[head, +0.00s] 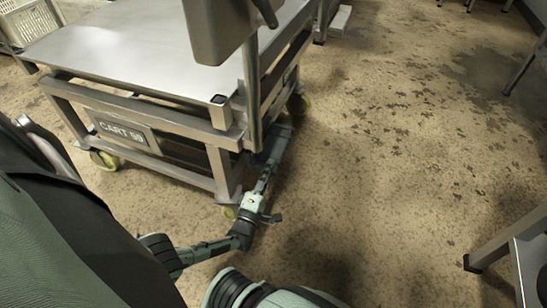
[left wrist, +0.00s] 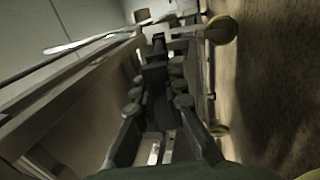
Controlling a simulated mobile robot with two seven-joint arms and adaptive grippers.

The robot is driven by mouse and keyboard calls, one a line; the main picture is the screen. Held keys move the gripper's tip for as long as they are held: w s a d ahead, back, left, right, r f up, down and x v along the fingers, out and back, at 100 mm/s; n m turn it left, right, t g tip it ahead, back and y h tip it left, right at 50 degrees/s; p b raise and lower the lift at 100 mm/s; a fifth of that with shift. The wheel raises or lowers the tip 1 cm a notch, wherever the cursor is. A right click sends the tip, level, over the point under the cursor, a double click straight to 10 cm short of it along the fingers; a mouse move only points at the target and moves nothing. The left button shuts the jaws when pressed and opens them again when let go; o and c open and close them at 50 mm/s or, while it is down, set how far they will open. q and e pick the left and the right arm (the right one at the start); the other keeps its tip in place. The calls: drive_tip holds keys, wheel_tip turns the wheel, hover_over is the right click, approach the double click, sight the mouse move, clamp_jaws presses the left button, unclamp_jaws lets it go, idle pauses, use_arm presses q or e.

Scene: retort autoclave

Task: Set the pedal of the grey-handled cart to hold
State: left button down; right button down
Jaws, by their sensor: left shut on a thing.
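The cart (head: 205,122) is a steel frame with a flat top and a plate (head: 122,133) reading CART 59. It stands at the left of the head view on yellow-green casters (head: 229,212). My left gripper (head: 274,152) is low beside the cart's right side, near the floor. Its dark fingers (left wrist: 157,62) are closed together in the left wrist view, on a grey piece low on the cart that appears to be the pedal (head: 279,139). The pedal's position is hard to read. The handle's colour cannot be told. My right gripper is out of view.
A grey box (head: 217,30) and an upright post (head: 251,90) rise at the cart's near right corner. A steel stand (head: 515,255) is at the lower right. A pale crate (head: 28,25) is at the far left. The stained floor (head: 390,150) right of the cart is clear.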

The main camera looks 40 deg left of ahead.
use_arm(q)
drive_tip(key=c, duration=1.6)
unclamp_jaws()
drive_tip(key=v, duration=0.7)
drive_tip(key=shift+s, duration=0.2)
drive_tip(key=shift+s+f, duration=0.1)
drive_tip(key=shift+f, duration=0.05)
